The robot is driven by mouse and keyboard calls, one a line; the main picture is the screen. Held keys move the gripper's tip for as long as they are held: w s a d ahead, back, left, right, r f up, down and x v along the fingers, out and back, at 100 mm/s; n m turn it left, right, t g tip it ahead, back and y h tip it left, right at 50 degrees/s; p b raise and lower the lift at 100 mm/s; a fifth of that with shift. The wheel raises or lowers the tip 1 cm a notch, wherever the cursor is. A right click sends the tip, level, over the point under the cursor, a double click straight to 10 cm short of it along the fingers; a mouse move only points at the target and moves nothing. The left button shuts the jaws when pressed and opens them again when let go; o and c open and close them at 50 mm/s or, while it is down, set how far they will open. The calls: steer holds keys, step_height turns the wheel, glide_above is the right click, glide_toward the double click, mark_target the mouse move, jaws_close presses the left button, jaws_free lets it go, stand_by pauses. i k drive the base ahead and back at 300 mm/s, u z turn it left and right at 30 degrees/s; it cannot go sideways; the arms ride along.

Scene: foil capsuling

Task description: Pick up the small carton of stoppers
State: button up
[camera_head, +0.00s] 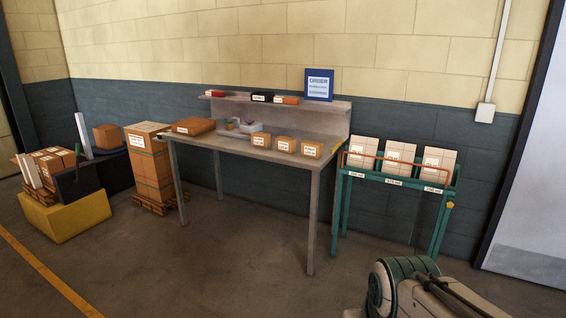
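Three small brown cartons with white labels stand in a row along the front right edge of the grey metal table: a left carton (262,140), a middle carton (286,145) and a right carton (312,149). Their labels are too small to read, so I cannot tell which one holds stoppers. Part of my arm shows at the bottom right, on the floor side of the table and well apart from the cartons. My gripper is not in view.
The table (318,165) also bears a flat brown box (193,126) and a grey tray (248,127). A green rack (397,183) with three cartons stands right. A strapped carton stack (150,165) and a yellow block (75,217) stand left. The front floor is clear.

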mark_target(284, 144)
steer(key=z, duration=0.15)
steer(key=i, duration=3.3)
steer(key=u, duration=0.5)
steer(key=i, duration=0.65)
steer(key=u, duration=0.2)
